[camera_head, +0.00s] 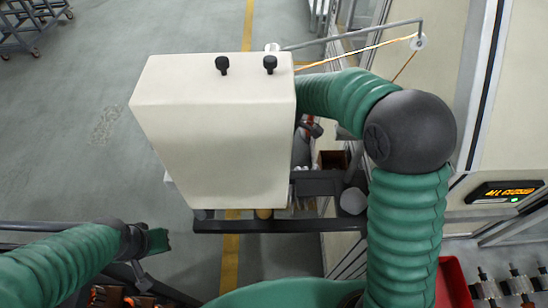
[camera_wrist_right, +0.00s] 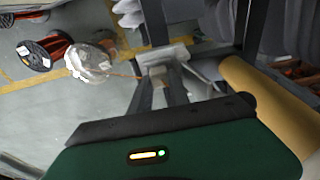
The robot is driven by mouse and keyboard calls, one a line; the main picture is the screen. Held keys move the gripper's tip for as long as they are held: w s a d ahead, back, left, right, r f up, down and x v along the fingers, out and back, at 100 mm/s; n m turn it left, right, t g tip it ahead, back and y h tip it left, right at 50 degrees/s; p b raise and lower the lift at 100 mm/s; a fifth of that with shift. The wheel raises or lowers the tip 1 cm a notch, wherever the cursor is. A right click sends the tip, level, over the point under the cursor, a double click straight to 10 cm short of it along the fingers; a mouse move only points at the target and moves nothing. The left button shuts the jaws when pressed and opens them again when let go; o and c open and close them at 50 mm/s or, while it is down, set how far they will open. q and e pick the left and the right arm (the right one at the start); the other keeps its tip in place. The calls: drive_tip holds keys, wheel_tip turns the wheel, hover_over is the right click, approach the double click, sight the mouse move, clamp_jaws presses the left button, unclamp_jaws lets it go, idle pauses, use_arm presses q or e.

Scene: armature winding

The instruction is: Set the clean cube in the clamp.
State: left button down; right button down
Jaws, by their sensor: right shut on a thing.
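My right arm bends behind a large cream housing (camera_head: 215,130) in the head view, which hides its gripper there. In the right wrist view my right gripper (camera_wrist_right: 162,80) has dark fingers closed on a small pale grey block (camera_wrist_right: 158,72). I take this to be the cube; its faces are too small to tell whether it is clean. My left gripper (camera_head: 157,241) is at the lower left in the head view, away from the housing, and its jaw gap is unclear. I cannot make out the clamp for certain in either view.
A dark frame rail (camera_head: 280,226) runs below the housing. A lit display panel (camera_head: 507,191) is at the right. A red tray (camera_head: 453,283) stands at lower right. Reddish coils (camera_wrist_right: 52,52) show in the wrist view.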

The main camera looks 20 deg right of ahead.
drive_tip(key=shift+f, duration=0.2)
drive_tip(key=c, duration=1.2)
unclamp_jaws()
drive_tip(key=shift+o, duration=0.2)
